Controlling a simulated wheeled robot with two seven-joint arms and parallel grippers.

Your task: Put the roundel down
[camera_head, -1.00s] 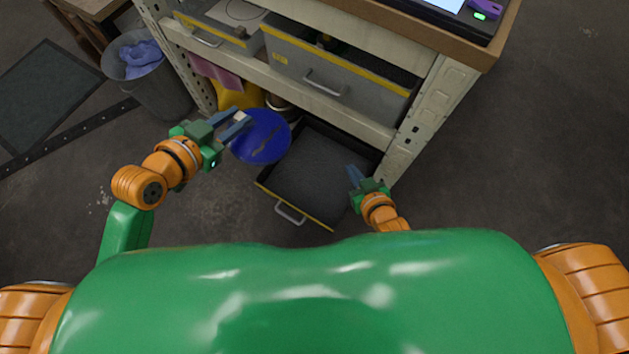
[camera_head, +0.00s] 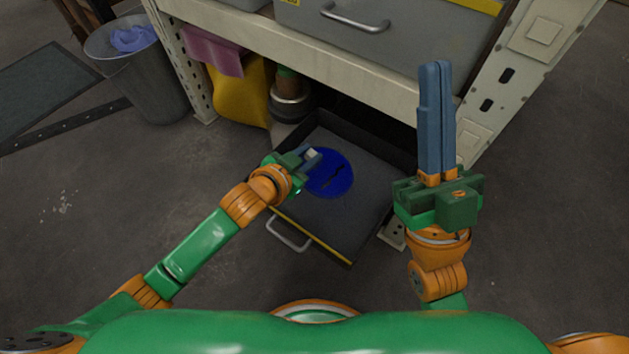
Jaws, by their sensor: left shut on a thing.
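The roundel (camera_head: 333,183) is a dark blue disc in the middle of the camera_head view. My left gripper (camera_head: 311,155) is shut on its left edge. The roundel is over the open drawer (camera_head: 369,216), a low dark-lined tray with a yellow front edge and a metal handle. I cannot tell whether it touches the drawer's floor. My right gripper (camera_head: 435,115) is raised to the right of the drawer, its long blue-grey fingers together and nothing visible between them.
A grey shelving unit (camera_head: 340,70) with an upper drawer (camera_head: 420,30) stands behind. A yellow cloth (camera_head: 240,92), a pink cloth (camera_head: 212,52) and a metal container (camera_head: 290,103) are under its shelf. A bin (camera_head: 145,75) stands at left. The floor at lower left is clear.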

